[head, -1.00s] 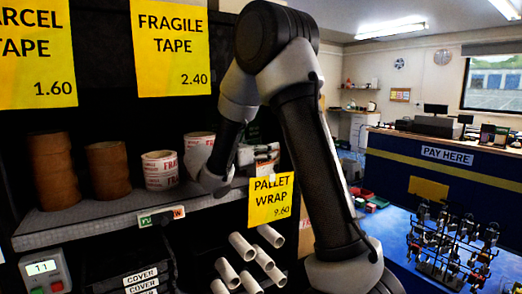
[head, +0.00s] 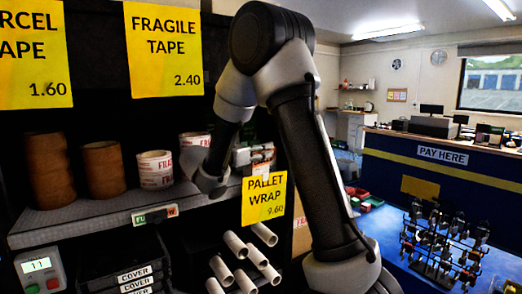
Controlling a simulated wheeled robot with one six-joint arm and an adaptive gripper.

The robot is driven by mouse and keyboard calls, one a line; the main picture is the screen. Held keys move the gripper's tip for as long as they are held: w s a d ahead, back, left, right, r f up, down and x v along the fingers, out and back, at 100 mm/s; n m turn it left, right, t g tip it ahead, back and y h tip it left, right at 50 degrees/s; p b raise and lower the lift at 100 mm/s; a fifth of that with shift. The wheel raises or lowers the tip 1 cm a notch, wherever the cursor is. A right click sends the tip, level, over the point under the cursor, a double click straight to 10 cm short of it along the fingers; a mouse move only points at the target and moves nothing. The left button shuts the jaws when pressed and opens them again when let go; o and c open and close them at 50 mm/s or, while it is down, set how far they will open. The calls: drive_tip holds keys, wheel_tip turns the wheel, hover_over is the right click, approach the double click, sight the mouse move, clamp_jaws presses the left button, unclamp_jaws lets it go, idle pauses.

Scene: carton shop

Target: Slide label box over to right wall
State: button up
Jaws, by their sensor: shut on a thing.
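My gripper (head: 258,157) is at the right end of the shelf, just above the yellow PALLET WRAP sign (head: 264,198). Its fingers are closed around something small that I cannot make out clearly. No box can be clearly told as the label box; my wrist and forearm cover part of the right end of the shelf. The shelf's right wall is mostly hidden behind my arm.
Brown tape rolls (head: 48,168) and red-and-white FRAGILE tape (head: 155,169) stand on the grey shelf (head: 85,217), left of my wrist. White tubes (head: 222,270) stick out below. A PAY HERE counter (head: 440,154) and a rack of small items (head: 440,245) stand at right.

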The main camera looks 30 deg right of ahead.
drive_tip(key=o, duration=1.4)
drive_tip(key=shift+c, duration=0.2)
drive_tip(key=v, duration=1.2)
drive_tip(key=shift+f, duration=0.1)
